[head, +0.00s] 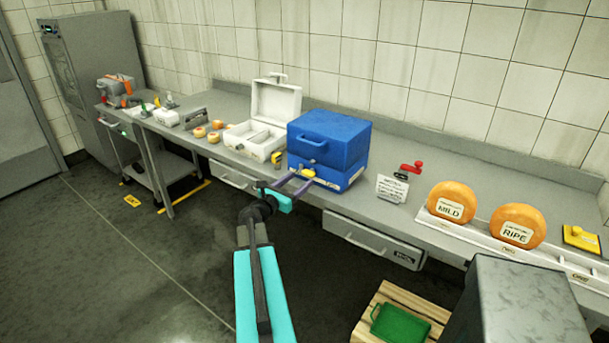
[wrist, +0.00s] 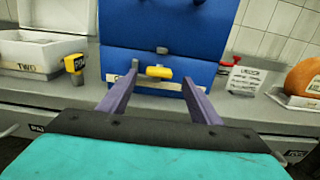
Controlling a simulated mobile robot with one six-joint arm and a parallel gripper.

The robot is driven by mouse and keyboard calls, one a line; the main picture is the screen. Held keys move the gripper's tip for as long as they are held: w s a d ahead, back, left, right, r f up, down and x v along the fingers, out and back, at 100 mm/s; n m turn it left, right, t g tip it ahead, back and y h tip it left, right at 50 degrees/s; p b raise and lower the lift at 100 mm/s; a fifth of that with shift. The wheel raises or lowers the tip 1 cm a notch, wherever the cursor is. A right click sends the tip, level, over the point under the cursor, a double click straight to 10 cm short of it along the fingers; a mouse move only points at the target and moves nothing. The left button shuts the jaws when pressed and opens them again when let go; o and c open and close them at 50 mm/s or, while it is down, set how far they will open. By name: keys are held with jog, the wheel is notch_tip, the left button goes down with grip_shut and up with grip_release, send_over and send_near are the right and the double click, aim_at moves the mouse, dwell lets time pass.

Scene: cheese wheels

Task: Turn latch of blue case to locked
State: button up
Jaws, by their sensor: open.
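The blue case (head: 330,142) stands closed on the grey counter, with a handle on its upper front. Its yellow latch (head: 308,173) is on the front near the seam between lid and base. In the wrist view the latch (wrist: 159,72) lies about horizontal, with a small grey piece (wrist: 162,50) above it on the blue front. My gripper (head: 294,181) is in front of the case. In the wrist view its two purple fingers (wrist: 155,88) are spread wide on either side of the latch, with nothing between them gripped. Whether the fingertips touch the case, I cannot tell.
An open white case (head: 262,130) stands left of the blue case, with a yellow-black item (head: 277,158) between them. A small sign (head: 392,189) and a red-handled item (head: 410,168) are to the right. Two cheese wheels (head: 451,202) stand farther right. Drawers (head: 372,240) line the counter front.

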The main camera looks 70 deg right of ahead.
aim_at(307, 174)
jog(key=shift+p+x, duration=0.5)
jog(key=shift+x, duration=1.5)
